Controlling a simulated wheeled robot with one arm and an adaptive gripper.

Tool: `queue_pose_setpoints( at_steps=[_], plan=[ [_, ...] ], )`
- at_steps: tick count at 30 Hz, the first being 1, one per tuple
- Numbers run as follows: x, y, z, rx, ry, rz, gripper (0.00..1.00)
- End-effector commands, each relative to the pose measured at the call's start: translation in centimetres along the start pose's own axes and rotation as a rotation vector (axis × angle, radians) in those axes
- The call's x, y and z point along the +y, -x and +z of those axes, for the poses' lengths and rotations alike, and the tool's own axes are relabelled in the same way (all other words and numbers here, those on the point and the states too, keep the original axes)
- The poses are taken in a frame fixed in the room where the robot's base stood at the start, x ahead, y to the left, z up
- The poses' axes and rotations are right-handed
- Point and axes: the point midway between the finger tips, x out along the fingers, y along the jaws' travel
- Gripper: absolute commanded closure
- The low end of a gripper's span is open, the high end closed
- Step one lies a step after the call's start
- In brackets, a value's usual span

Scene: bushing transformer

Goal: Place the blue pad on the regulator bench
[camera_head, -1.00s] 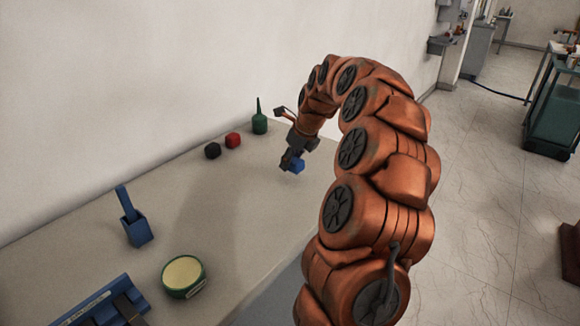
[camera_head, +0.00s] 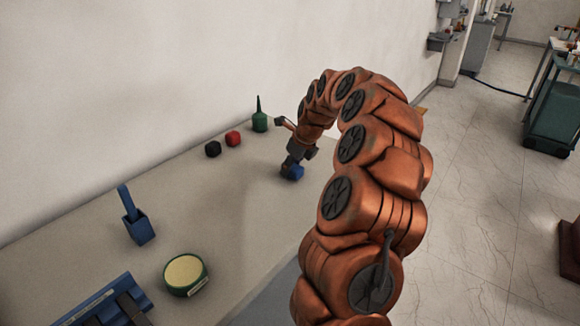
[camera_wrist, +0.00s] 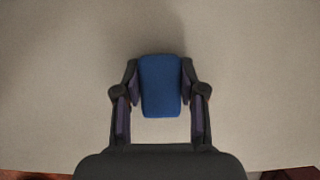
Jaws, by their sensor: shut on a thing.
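The blue pad (camera_wrist: 160,86) is between the two fingers of my gripper (camera_wrist: 160,90) in the wrist view, and the gripper is shut on it. In the head view the blue pad (camera_head: 293,172) is a small blue block under my gripper (camera_head: 289,168), over or on the light bench top (camera_head: 220,200). I cannot tell whether the pad touches the bench surface. My arm hides part of the bench's right side.
A blue holder (camera_head: 138,228), a green round tin (camera_head: 185,274) and a blue tray (camera_head: 98,305) are nearer. The bench middle is clear.

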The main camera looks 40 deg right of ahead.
Motion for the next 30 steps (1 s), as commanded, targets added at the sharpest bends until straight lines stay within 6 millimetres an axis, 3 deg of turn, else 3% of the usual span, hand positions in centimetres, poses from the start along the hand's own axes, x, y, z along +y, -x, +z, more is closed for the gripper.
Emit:
queue_pose_setpoints(
  at_steps=[5,6,12,23,30],
  plan=[
    [0.0,-0.4,-0.2,0.001,0.000,0.000,0.88],
    [0.0,-0.3,-0.1,0.000,0.000,0.000,0.57],
    [0.0,-0.3,-0.1,0.000,0.000,0.001,0.36],
    [0.0,-0.1,0.0,0.000,0.000,0.001,0.35],
    [-0.1,2.7,0.0,-0.003,0.000,-0.004,0.35]
  ],
)
